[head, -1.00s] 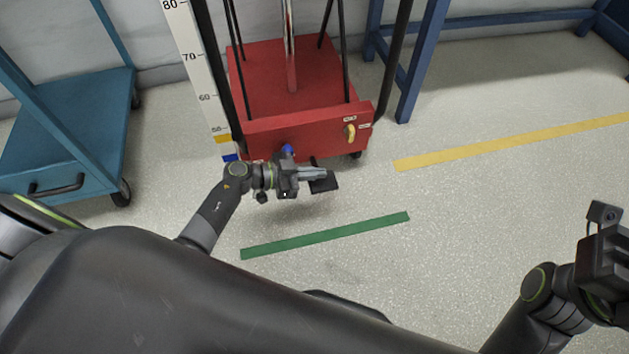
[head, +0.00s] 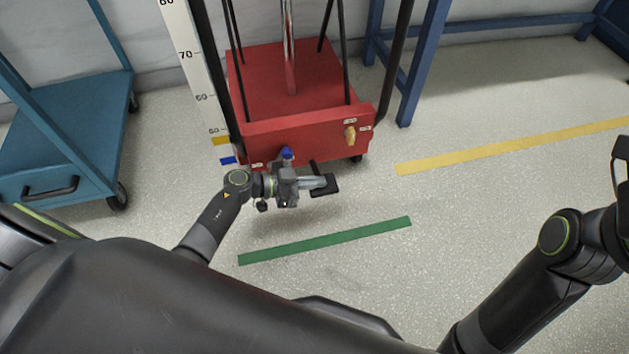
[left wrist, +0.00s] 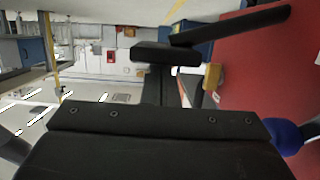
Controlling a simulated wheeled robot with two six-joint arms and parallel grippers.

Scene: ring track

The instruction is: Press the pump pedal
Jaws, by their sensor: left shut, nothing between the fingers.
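The red pump cart (head: 300,75) stands at the top centre of the head view. The pump pedal (head: 331,187) is a small black pad on a dark bar, sticking out low from the cart's front. In the left wrist view the pedal's pad (left wrist: 165,54) lies straight ahead of the gripper, its bar running right to the red base. My left gripper (head: 318,182) is shut and empty, its fingertips at the pedal's left side. I cannot tell whether they touch it.
A blue knob (head: 287,154) and a brass fitting (head: 350,136) are on the cart's front. A scale board (head: 192,65) stands left of it. A teal trolley (head: 70,140) is at the left. Green (head: 325,241) and yellow (head: 520,145) floor strips lie on open floor.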

